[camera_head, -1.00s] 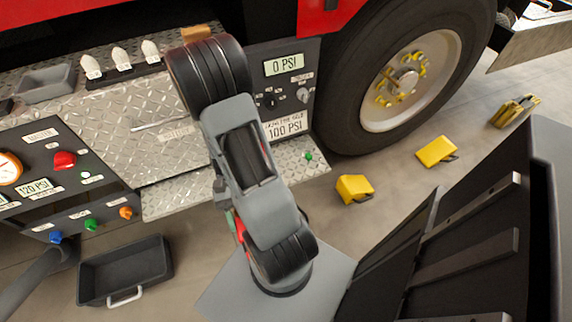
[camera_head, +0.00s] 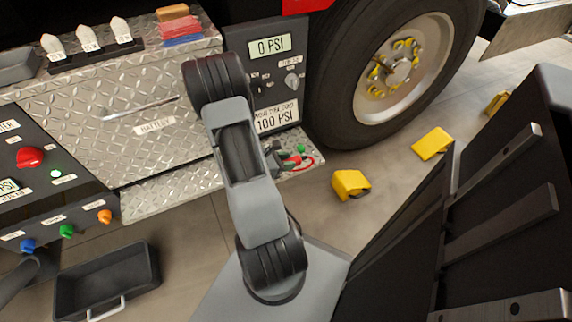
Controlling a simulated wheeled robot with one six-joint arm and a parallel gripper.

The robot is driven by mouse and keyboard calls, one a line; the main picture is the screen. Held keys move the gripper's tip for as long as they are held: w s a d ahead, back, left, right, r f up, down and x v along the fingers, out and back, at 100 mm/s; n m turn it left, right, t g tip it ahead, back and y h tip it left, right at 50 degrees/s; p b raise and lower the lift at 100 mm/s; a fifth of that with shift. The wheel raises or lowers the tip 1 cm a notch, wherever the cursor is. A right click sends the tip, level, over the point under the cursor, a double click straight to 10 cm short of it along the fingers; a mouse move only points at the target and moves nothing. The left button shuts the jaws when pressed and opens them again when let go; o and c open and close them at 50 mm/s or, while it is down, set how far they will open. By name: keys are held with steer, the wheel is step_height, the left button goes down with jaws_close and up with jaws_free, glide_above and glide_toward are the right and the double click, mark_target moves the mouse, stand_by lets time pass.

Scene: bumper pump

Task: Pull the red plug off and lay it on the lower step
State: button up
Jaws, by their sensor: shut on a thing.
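The red plug (camera_head: 294,160) shows just right of my arm, over the right end of the diamond-plate lower step (camera_head: 160,194). A thin red cord loops from it to the right. My gripper (camera_head: 279,158) is partly hidden behind my forearm and is shut on the red plug. The plug is close to the step's surface; I cannot tell whether it touches it. A small green knob-like part (camera_head: 301,149) is right behind the plug.
The panel with pressure displays (camera_head: 277,80) rises behind the step. A large tyre (camera_head: 335,100) stands to the right. Yellow chocks (camera_head: 350,184) and a black tray (camera_head: 105,280) are on the floor. A red and blue stack (camera_head: 181,30) lies on the upper deck.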

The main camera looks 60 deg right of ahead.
steer(key=w+d+f+b, duration=0.1)
steer(key=w+d, duration=0.1)
steer(key=w+d+f+b, duration=0.1)
steer(key=w+d+f, duration=0.1)
steer(key=w, duration=0.1)
steer(key=w+d+f+b, duration=0.1)
steer(key=w+d+b, duration=0.1)
steer(key=w, duration=0.1)
steer(key=shift+w+f, duration=0.1)
steer(key=shift+f, duration=0.1)
steer(key=shift+f+b, duration=0.75)
steer(key=shift+f, duration=0.35)
steer(key=o, duration=1.1)
steer(key=shift+c, duration=0.2)
steer(key=p+v, duration=0.4)
steer(key=v, duration=0.9)
steer(key=shift+w+a+r, duration=0.1)
steer(key=shift+w+a, duration=0.15)
steer(key=shift+a, duration=0.1)
steer(key=shift+r, duration=0.15)
